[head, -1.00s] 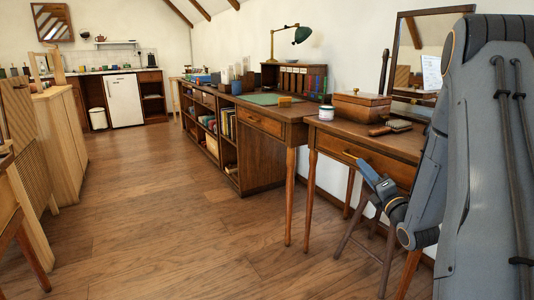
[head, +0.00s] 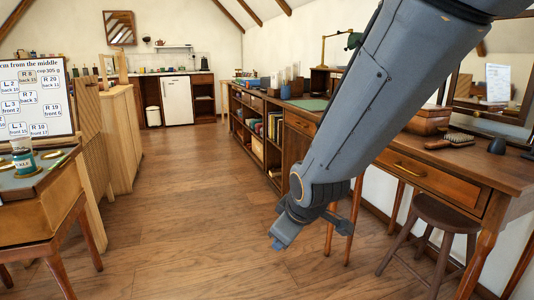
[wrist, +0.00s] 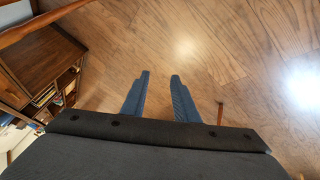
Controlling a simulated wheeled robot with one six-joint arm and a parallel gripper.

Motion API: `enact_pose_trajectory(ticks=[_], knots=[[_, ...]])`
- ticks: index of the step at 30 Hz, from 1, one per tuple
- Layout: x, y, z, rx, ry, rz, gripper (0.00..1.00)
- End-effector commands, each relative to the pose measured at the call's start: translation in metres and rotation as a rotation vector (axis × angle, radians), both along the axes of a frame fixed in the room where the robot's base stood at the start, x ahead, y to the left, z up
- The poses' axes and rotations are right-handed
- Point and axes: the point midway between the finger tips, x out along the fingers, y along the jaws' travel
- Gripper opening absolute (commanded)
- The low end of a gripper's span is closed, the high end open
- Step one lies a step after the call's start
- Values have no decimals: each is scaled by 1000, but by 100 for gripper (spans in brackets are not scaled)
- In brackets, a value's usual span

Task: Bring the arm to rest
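My grey arm crosses the head view from the top right down to the middle. My gripper (head: 281,240) is at its lower end, over the wooden floor and left of the dressing table. In the wrist view, the two blue fingers of my gripper (wrist: 159,82) stand apart with only floor between them, so it is open and empty. The arm hides part of the long desk and the wall behind it.
The dressing table (head: 440,172) stands on the right with a stool (head: 445,218) under it. A bookshelf cabinet (head: 258,135) runs along the right wall. The floor aisle (head: 190,200) between is clear.

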Motion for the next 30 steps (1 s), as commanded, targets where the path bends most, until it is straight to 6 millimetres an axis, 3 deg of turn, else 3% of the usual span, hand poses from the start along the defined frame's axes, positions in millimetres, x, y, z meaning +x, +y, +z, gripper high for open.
enact_pose_trajectory(ticks=[1, 6, 12, 21, 30], knots=[[-29, 17, 2, 16, 68, -25, 27], [-104, 41, 2, 55, 266, -143, 27], [-164, 53, 5, 57, 413, -230, 27], [-239, 57, 13, 29, 579, -333, 27], [-230, 44, 39, 36, 573, -387, 27]])
